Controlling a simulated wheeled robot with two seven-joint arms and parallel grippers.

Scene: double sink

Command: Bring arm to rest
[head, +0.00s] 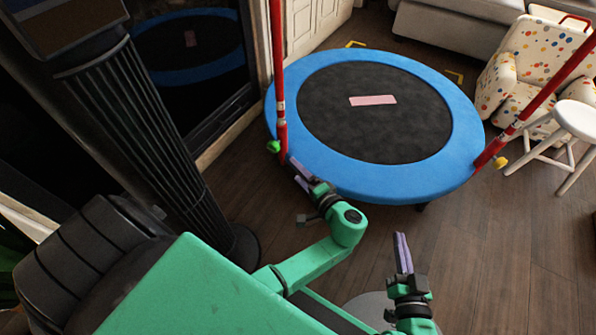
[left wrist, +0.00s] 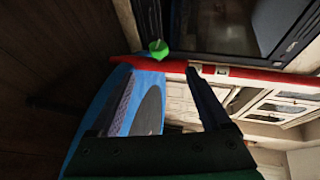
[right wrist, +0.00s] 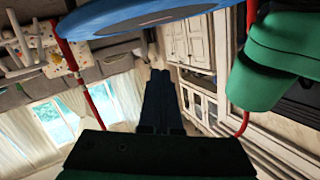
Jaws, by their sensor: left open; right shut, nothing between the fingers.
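My left gripper (head: 300,174) is on the green arm in the middle of the head view, in front of the trampoline's near-left edge. In the left wrist view its two fingers (left wrist: 160,92) stand apart with nothing held between them. My right gripper (head: 401,250) is at the lower right of the head view, pointing up the picture over the wooden floor. In the right wrist view its fingers (right wrist: 159,90) lie together with nothing between them. Both grippers are empty.
A blue-rimmed trampoline (head: 440,175) with red poles (head: 281,108) stands ahead. A white stool (head: 578,120) and a dotted armchair (head: 540,55) are at the right. A black ribbed column (head: 140,120) is at the left. Wooden floor (head: 480,260) is clear at the lower right.

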